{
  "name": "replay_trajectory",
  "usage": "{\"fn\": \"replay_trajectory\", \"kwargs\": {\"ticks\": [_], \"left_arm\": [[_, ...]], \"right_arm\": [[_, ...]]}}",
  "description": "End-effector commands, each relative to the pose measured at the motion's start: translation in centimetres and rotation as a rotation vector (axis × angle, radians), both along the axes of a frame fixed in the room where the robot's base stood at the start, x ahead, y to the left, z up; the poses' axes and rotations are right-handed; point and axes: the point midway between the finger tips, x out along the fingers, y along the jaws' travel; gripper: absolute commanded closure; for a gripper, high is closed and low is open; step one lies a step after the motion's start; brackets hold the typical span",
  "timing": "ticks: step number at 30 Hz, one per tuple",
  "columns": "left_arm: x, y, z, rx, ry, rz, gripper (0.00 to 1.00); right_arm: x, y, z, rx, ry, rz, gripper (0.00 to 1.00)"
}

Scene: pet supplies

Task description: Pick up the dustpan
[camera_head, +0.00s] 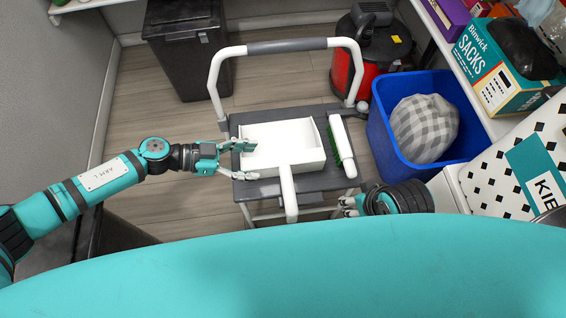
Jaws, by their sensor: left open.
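The white dustpan (283,143) lies on the grey top of a cart (262,190), its handle (288,190) pointing toward me. My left gripper (248,161) is open and empty at the dustpan's left edge, its fingertips overlapping that edge in the view. I cannot tell whether they touch it. My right gripper (345,205) is near the cart's front right corner, to the right of the handle and apart from it. Its fingers are small and partly hidden by the wrist, so their opening is unclear.
A white brush (341,146) with green bristles lies right of the dustpan. The cart's push bar (290,46) rises behind. A blue bin (386,136) with a checked cushion (424,127) stands right, beside shelves. A black bin (188,62) and red vacuum (342,72) stand behind.

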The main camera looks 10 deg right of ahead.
Motion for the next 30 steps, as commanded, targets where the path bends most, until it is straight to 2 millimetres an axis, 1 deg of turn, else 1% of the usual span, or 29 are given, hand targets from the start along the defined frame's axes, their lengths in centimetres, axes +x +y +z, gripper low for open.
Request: {"fn": "replay_trajectory", "kwargs": {"ticks": [1,3,6,9,13,19,20,30], "left_arm": [[0.0,-0.6,-0.4,-0.002,-0.001,-0.001,0.36],[-0.1,-1.3,-0.7,-0.002,-0.001,-0.002,0.36],[-0.1,-2.3,-1.1,-0.002,-0.001,-0.003,0.36],[-0.1,-3.0,-1.4,-0.002,-0.001,-0.002,0.36],[-0.1,-3.5,-1.5,0.000,-0.001,0.000,0.36],[-0.1,-3.5,-1.5,0.000,-0.001,0.000,0.36],[-0.1,-3.5,-1.5,0.000,-0.001,0.000,0.38],[-0.1,-3.5,-1.5,-0.001,-0.001,0.000,0.83]], "right_arm": [[1.1,0.3,-0.1,0.010,-0.048,0.005,0.60],[2.6,0.8,0.3,0.024,-0.117,0.010,0.60],[4.2,1.3,0.8,0.040,-0.197,0.017,0.60],[5.3,1.7,1.3,0.053,-0.254,0.022,0.60],[6.0,1.9,1.7,0.061,-0.289,0.025,0.60],[6.0,1.9,1.8,0.061,-0.292,0.025,0.60],[6.0,1.9,1.8,0.061,-0.291,0.025,0.60],[6.0,1.9,1.8,0.060,-0.291,0.025,0.60]]}}
